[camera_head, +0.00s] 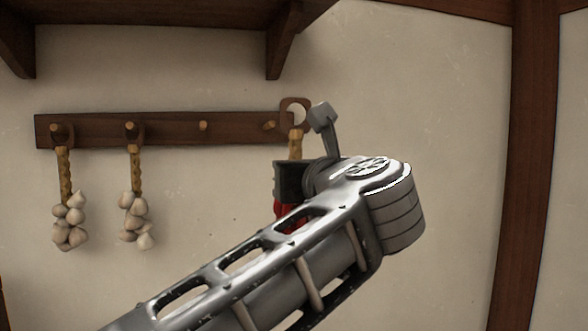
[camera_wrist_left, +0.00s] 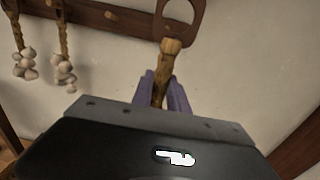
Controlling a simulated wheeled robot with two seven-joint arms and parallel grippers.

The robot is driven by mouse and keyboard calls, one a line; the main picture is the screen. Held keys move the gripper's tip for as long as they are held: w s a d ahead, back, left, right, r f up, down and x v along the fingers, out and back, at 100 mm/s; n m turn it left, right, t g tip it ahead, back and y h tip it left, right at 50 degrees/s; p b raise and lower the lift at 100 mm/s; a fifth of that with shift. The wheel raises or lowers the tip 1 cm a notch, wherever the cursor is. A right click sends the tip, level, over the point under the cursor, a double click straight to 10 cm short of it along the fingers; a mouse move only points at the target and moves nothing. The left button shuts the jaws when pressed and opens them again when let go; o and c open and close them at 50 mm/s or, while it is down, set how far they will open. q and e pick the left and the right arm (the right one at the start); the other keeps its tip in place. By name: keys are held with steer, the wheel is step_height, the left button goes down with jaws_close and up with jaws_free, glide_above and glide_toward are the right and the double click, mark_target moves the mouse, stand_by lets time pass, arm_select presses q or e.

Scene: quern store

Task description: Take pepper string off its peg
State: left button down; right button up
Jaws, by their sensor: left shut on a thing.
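The pepper string has a brown loop (camera_head: 295,108), a braided stem (camera_head: 296,143) and red peppers (camera_head: 282,211) mostly hidden behind my arm. In the head view the loop is right of and above the rightmost peg (camera_head: 268,125), whose tip shows clear of it. My left gripper (camera_wrist_left: 164,90) is shut on the stem just below the loop. The loop also shows in the left wrist view (camera_wrist_left: 159,22), with bare wall through its opening. The peppers are hidden there by the gripper body. My right gripper is not in view.
The dark wooden peg rail (camera_head: 100,130) runs along the pale wall. Two garlic strings (camera_head: 68,220) (camera_head: 136,220) hang from its left pegs; the peg (camera_head: 203,125) right of them is bare. A shelf (camera_head: 170,35) overhangs above. A wooden post (camera_head: 525,150) stands at right.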

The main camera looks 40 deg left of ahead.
arm_select(q)
steer(key=shift+v, duration=2.15)
steer(key=shift+r, duration=0.1)
steer(key=shift+p+v, duration=0.65)
steer(key=shift+v, duration=2.3)
